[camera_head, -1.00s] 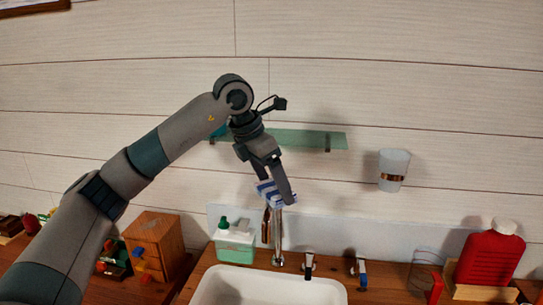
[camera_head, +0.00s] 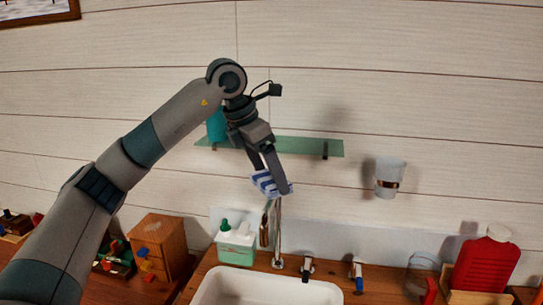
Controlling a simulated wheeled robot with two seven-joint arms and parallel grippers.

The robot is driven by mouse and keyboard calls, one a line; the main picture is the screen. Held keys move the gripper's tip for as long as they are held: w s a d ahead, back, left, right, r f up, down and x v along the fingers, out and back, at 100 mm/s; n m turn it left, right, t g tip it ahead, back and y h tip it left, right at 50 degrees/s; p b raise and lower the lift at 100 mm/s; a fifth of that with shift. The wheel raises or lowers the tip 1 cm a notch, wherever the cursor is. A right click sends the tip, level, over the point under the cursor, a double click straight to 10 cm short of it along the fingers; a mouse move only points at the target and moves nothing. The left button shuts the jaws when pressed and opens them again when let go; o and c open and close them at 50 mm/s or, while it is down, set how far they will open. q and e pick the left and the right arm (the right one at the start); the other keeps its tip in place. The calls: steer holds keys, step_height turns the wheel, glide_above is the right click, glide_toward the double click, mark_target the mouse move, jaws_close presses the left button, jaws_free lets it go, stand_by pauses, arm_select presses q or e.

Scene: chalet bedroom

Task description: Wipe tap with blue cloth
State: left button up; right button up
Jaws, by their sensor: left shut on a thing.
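The metal tap (camera_head: 277,232) rises from the wooden counter behind the white sink. A blue and white striped cloth (camera_head: 264,183) is in my left gripper (camera_head: 275,187), which is shut on it. The gripper points down over the top of the tap, with the cloth at the spout's upper end. I cannot tell whether the cloth touches the tap. My right gripper is out of view.
The sink (camera_head: 265,288) is below. Two handles (camera_head: 307,268) stand right of the tap.

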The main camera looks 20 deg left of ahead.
arm_select(q)
steer(key=shift+w+r+p, duration=0.1)
steer(key=shift+r+p, duration=0.55)
steer(key=shift+r, duration=0.75)
